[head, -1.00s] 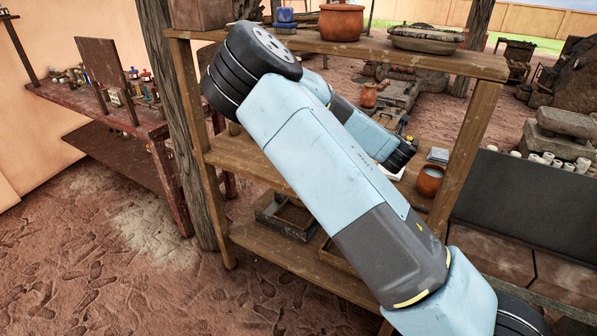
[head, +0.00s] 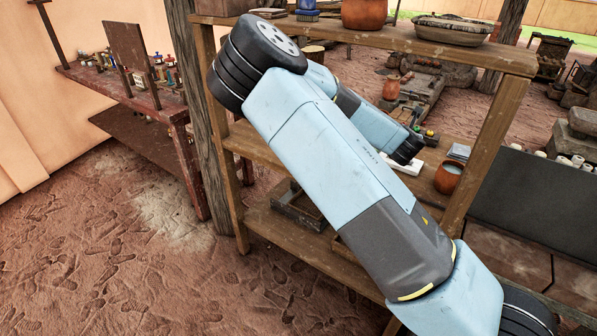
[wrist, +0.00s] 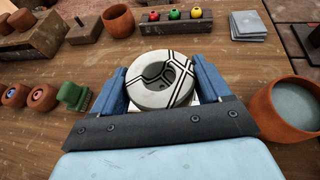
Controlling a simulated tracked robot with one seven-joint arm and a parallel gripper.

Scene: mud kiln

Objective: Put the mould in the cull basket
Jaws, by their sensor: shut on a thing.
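My gripper (wrist: 164,92) is shut around a white ring-shaped piece with black lines (wrist: 181,73), with a blue finger on each side of it. A pale flat edge (wrist: 194,101) shows under the ring; I cannot tell if it belongs to the same piece. I cannot tell for sure that this piece is the mould. In the head view my arm crosses the shelf unit, and its end is over the middle shelf. A shallow round basket-like vessel (head: 455,28) stands on the top shelf; I cannot tell if it is the cull basket.
Around the gripper on the wooden board (wrist: 100,62) stand a green brush (wrist: 73,94), small clay pots (wrist: 42,97), a rack with coloured balls (wrist: 177,35), stacked tiles (wrist: 249,25) and a clay bowl of liquid (wrist: 291,106). A wooden tray (head: 299,206) is on the lower shelf.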

